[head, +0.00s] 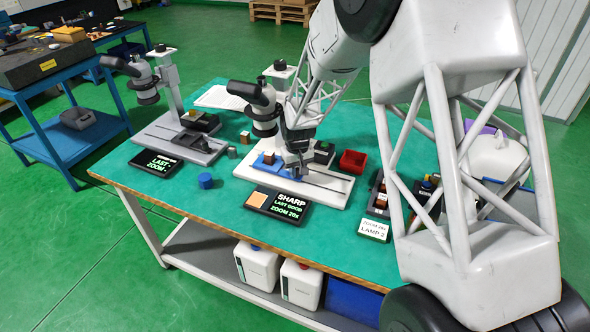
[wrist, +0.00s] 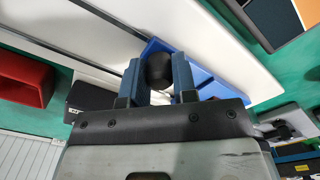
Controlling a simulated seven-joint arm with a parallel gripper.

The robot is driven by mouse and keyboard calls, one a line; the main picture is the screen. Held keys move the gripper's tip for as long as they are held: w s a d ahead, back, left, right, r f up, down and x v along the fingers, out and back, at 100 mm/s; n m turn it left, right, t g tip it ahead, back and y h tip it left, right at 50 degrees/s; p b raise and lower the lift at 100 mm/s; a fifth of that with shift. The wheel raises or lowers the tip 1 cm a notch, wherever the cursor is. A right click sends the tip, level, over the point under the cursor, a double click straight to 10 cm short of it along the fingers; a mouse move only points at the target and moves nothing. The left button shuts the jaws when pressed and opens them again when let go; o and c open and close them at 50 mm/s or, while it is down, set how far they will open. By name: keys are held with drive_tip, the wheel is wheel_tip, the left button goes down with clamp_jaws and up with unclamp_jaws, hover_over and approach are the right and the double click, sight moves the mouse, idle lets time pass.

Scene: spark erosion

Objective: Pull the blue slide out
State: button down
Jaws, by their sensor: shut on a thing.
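The blue slide (head: 264,162) lies on the white base of the middle microscope (head: 262,100), with a small brown block on it. It also shows in the wrist view (wrist: 205,82), partly hidden behind my fingers. In the wrist view my gripper (wrist: 157,78) is shut on a dark round knob (wrist: 159,68) at the slide's near end, one finger on each side. In the head view my gripper (head: 297,172) points down at the slide's right end; the knob there is hidden by my fingers.
A red box (head: 353,162) stands right of the base. A display reading SHARP (head: 281,205) lies in front of it. A blue cylinder (head: 205,181) stands to the left. A second microscope (head: 145,88) stands further left. The base's right end is bare.

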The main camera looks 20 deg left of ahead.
drive_tip(key=d, duration=1.4)
drive_tip(key=c, duration=0.9)
unclamp_jaws()
drive_tip(key=shift+r, duration=0.1)
wheel_tip(320, 180, up, 8)
